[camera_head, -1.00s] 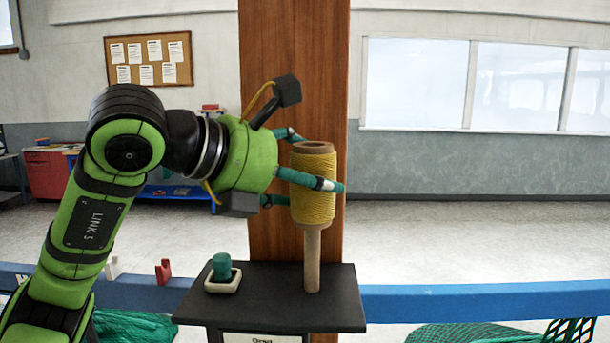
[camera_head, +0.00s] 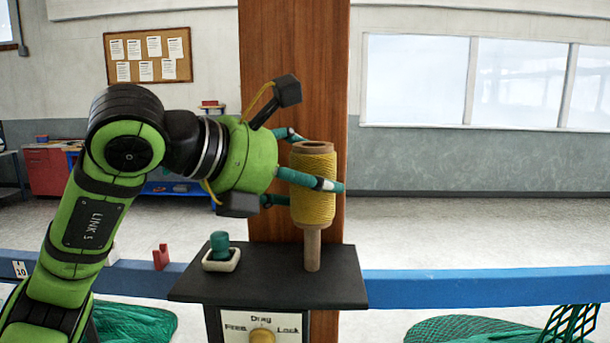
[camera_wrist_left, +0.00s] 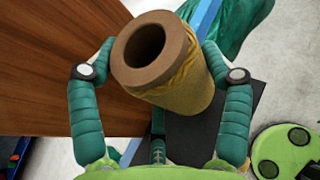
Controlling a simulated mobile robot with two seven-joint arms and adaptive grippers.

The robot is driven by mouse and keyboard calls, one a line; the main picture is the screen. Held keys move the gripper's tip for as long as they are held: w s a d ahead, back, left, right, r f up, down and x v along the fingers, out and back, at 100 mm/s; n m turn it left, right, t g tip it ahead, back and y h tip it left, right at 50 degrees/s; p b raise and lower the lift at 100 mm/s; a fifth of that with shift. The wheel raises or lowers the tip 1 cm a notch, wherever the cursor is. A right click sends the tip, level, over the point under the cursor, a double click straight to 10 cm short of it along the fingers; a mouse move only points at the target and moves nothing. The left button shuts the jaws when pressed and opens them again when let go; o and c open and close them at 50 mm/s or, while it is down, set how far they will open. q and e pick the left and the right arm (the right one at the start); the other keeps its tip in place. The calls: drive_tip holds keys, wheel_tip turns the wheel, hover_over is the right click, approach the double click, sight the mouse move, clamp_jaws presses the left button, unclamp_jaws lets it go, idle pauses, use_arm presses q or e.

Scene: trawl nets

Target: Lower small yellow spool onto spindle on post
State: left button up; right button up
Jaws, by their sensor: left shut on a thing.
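The small yellow spool (camera_head: 313,180) is upright in my left gripper (camera_head: 316,163), whose green fingers are shut around its upper part. The left wrist view shows the spool (camera_wrist_left: 185,95) between the fingers (camera_wrist_left: 158,62), with its brown open top and dark bore facing the camera. The pale wooden spindle (camera_head: 312,250) stands on a dark shelf (camera_head: 275,285) in front of the wooden post (camera_head: 294,70). The spool's lower end lines up with the spindle, and only the spindle's lower part shows. I cannot see how far the spindle reaches inside. My right gripper is out of view.
A small white dish (camera_head: 221,262) with a green piece (camera_head: 220,244) sits on the shelf's left side. A blue rail (camera_head: 450,286) crosses behind, with green nets at floor level.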

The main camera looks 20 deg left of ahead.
use_arm(q)
drive_tip(key=shift+f+b, duration=3)
drive_tip(key=shift+f, duration=0.35)
drive_tip(key=o, duration=1.2)
drive_tip(key=v, duration=1.2)
drive_tip(key=shift+r, duration=0.15)
